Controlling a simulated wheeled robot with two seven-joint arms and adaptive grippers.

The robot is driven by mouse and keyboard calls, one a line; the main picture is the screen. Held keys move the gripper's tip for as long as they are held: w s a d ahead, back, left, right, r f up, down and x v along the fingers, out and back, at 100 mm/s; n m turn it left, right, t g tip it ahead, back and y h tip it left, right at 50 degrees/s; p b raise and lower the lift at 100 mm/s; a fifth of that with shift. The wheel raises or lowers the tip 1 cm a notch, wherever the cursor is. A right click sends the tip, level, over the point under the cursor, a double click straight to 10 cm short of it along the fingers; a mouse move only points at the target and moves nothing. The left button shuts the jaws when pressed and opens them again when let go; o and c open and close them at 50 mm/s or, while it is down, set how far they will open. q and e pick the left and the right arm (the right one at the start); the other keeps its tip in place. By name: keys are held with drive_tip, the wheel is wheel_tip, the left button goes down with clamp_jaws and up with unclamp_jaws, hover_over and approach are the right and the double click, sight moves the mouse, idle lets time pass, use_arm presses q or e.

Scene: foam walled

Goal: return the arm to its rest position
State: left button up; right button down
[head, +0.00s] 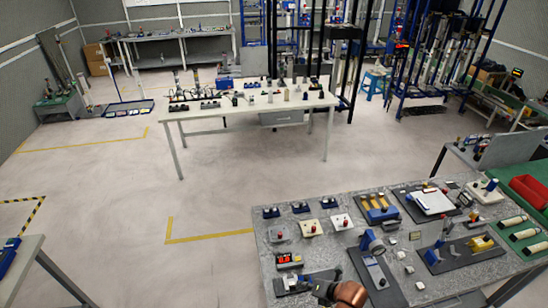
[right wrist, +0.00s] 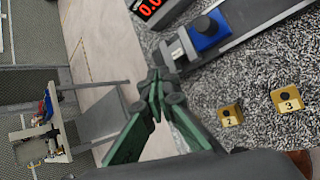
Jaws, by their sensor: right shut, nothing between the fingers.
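My right gripper (head: 316,285) is low in the head view, over the front left part of the grey speckled table (head: 330,255). In the right wrist view its green-padded fingers (right wrist: 157,84) meet at the tips, shut and empty. They are beside a dark fixture with a blue block (right wrist: 208,30). I cannot tell from these views how high the fingertips are above the table. My left gripper is not in view in either picture.
A red digital display (head: 288,260) stands close to my right gripper. A blue-headed device (head: 372,243) and several fixtures crowd the table. Two yellow numbered blocks (right wrist: 287,99) lie on the speckled top. Open floor (head: 120,210) lies to the left.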

drive_tip(key=s+d+r+m+g+h, duration=0.1)
drive_tip(key=s+d+m+h, duration=0.3)
drive_tip(key=s+d+m, duration=1.1)
drive_tip(key=s+d+r+m+g+h, duration=0.1)
drive_tip(key=s+d+m+h, duration=0.3)
drive_tip(key=s+d+m, duration=1.1)
drive_tip(key=a+f+m+g+b, duration=0.1)
drive_tip(key=a+f+b, duration=0.15)
drive_tip(key=f, duration=0.95)
drive_tip(key=a+f+m+b, duration=0.1)
drive_tip(key=a+f+b, duration=0.15)
drive_tip(key=f, duration=1.05)
drive_tip(key=a+f+m+g+b, duration=0.15)
drive_tip(key=f+b, duration=0.25)
drive_tip(key=f, duration=0.8)
use_arm(q)
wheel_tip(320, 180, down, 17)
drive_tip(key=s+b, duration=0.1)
drive_tip(key=b, duration=0.7)
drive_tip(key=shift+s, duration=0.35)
use_arm(e)
drive_tip(key=s+f, duration=1)
drive_tip(key=f, duration=0.4)
drive_tip(key=s+f+y, duration=0.1)
drive_tip(key=s+f, duration=0.9)
drive_tip(key=f, duration=0.4)
drive_tip(key=shift+a+n+g, duration=0.2)
drive_tip(key=shift+n+g, duration=0.15)
